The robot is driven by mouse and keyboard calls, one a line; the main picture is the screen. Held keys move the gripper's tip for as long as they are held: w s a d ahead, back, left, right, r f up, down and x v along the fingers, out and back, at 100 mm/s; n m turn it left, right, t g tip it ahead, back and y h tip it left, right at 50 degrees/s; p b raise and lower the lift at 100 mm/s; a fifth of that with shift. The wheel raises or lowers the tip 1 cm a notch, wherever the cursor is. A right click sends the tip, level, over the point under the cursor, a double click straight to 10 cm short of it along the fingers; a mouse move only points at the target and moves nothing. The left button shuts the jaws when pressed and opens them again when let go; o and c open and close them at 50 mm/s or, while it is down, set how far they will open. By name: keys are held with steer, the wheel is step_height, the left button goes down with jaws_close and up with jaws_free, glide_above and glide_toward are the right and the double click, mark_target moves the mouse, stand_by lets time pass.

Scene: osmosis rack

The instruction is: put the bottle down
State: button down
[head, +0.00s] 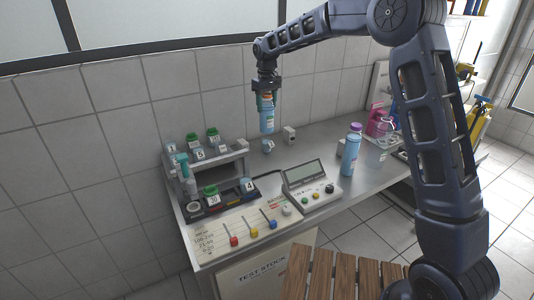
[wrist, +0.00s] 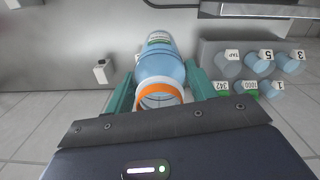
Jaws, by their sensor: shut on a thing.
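My gripper (head: 265,90) is shut on a light blue bottle (head: 267,118) with an orange band, which hangs upright below it. In the head view, the bottle is above the back part of the metal bench (head: 312,146), apart from its top. In the wrist view, the teal fingers of my gripper (wrist: 160,80) press on both sides of the bottle (wrist: 158,62). A second blue bottle (head: 350,155) with a purple cap stands upright on the bench to the right.
A rack (head: 205,162) with several numbered, green-topped pieces stands at the left. A control box (head: 312,186) and slider panel (head: 250,230) are in front. Pink containers (head: 380,123) stand further right.

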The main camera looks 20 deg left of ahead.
mark_target(267, 116)
step_height(267, 116, down, 18)
stand_by(0.6)
steer(key=c, duration=0.5)
jaws_free()
step_height(267, 116, up, 12)
steer(key=shift+r, duration=0.1)
steer(key=shift+d+r, duration=0.1)
